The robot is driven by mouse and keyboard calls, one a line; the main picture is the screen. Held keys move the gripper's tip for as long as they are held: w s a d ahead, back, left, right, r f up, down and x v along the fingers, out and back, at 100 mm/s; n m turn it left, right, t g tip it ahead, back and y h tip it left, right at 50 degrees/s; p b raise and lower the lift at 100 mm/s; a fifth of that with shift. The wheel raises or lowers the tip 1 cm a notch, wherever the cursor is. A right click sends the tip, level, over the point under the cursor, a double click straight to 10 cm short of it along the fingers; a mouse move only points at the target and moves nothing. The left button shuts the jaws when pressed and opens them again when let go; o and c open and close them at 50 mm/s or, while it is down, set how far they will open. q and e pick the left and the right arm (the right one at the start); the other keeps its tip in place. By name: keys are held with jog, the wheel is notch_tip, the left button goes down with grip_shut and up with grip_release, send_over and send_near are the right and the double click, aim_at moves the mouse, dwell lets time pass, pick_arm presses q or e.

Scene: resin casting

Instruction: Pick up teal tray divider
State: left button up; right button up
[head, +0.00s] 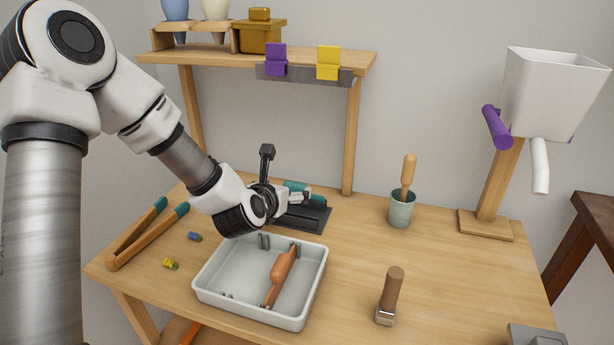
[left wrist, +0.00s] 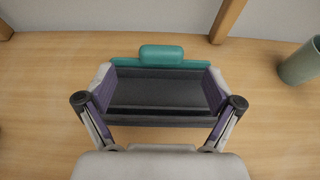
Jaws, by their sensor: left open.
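The teal tray divider (head: 298,186) shows partly behind my left gripper in the head view. In the left wrist view the divider (left wrist: 161,55) is a flat teal strip with a rounded block on top, at the far side of a dark grey holder (left wrist: 160,95). The holder (head: 312,220) stands on the table behind the pale tray. My left gripper (head: 304,198) is open over the holder. In the left wrist view its fingers (left wrist: 160,78) stand on either side, their tips near the ends of the divider. I cannot tell whether they touch it. My right gripper is out of view.
A pale tray (head: 213,290) holding a brown-orange tool (head: 281,272) sits just in front. A black upright post (head: 267,160) rises beside my left gripper. A wooden shelf (head: 350,62) stands behind. A green cup (head: 401,212) is to the right, with clear table between.

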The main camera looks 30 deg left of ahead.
aim_at(294, 185)
pick_arm(q)
jog(key=shift+w+a, duration=0.1)
jog(key=shift+w, duration=0.8)
jog(key=x, duration=0.5)
jog(key=shift+w+f+b, duration=0.15)
jog(key=shift+f+b, duration=0.15)
jog(key=c, duration=1.1)
